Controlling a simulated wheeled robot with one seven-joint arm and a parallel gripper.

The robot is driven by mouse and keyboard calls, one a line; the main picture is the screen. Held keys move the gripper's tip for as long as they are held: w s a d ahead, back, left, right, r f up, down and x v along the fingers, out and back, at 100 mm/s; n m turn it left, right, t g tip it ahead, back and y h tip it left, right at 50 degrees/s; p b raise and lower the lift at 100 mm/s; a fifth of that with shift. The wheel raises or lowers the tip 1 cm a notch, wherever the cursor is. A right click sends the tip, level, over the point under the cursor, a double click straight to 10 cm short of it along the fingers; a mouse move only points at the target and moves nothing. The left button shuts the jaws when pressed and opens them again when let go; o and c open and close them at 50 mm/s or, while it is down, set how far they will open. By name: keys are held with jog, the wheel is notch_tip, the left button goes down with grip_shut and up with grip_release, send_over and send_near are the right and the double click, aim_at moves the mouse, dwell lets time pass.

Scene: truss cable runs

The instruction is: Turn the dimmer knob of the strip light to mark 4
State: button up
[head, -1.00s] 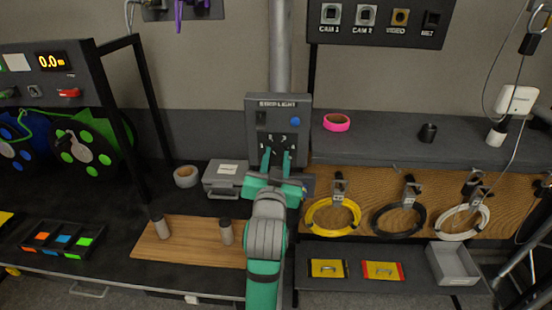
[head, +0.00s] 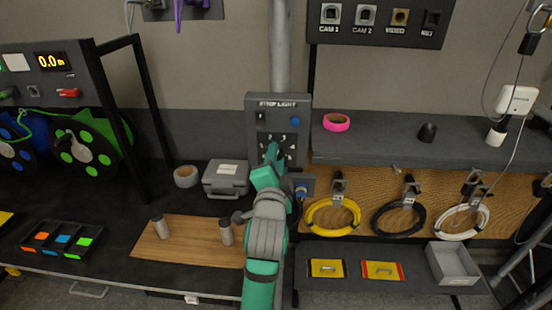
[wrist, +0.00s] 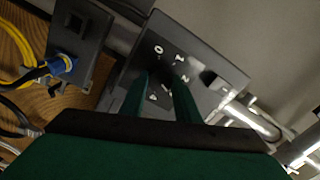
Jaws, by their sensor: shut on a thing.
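The strip light box (head: 259,142) is a grey panel on the pole in the head view, marked STRIP LIGHT. It also fills the middle of the wrist view (wrist: 215,62), where the marks 0, 1, 2 and 4 show around the knob. My gripper (head: 272,152) is at the box's lower half, turned on its side. In the wrist view my two green fingers (wrist: 163,96) reach to the middle of the dial and are shut on the dimmer knob. The knob is mostly hidden between the fingers, so its pointer setting cannot be told clearly.
A blue button (head: 295,121) and a black switch (head: 261,116) sit above the dial. A small box with a blue plug (wrist: 65,66) is beside the panel. Yellow (head: 333,230), black and white cable coils hang to the right.

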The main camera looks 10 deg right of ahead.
jog(key=shift+d+m, duration=0.1)
jog(key=shift+m, duration=5.2)
jog(key=shift+s+d, duration=0.15)
jog(key=shift+f, duration=0.1)
jog(key=o, duration=1)
jog(key=shift+o, duration=0.2)
jog(key=v, duration=1.1)
